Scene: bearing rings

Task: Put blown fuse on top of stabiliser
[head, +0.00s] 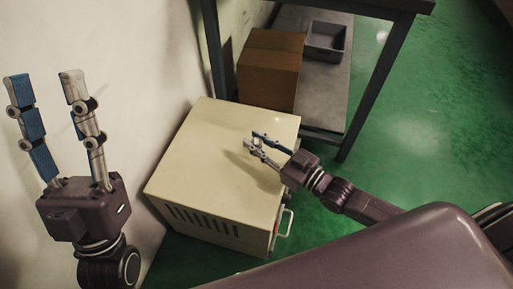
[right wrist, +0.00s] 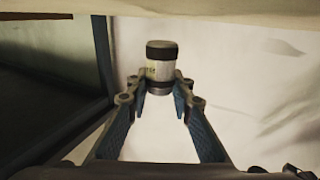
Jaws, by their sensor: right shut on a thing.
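The stabiliser is a cream box (head: 205,160) with a vented side and a front handle, standing against the wall on the floor. My right gripper (head: 252,141) is over its top and casts a shadow there; the exact height is hard to judge. In the right wrist view, my right gripper (right wrist: 161,86) is shut on the blown fuse (right wrist: 160,70), a small pale cylinder with dark end caps, held at the fingertips. The fuse is too small to make out in the head view. My left gripper (head: 45,78) is raised at the left, open and empty.
A dark-framed rack (head: 366,90) stands behind the stabiliser. Its low shelf holds a cardboard box (head: 270,68) and a grey bin (head: 326,41). A pale wall (head: 130,60) runs along the left. The green floor (head: 430,120) at the right is clear.

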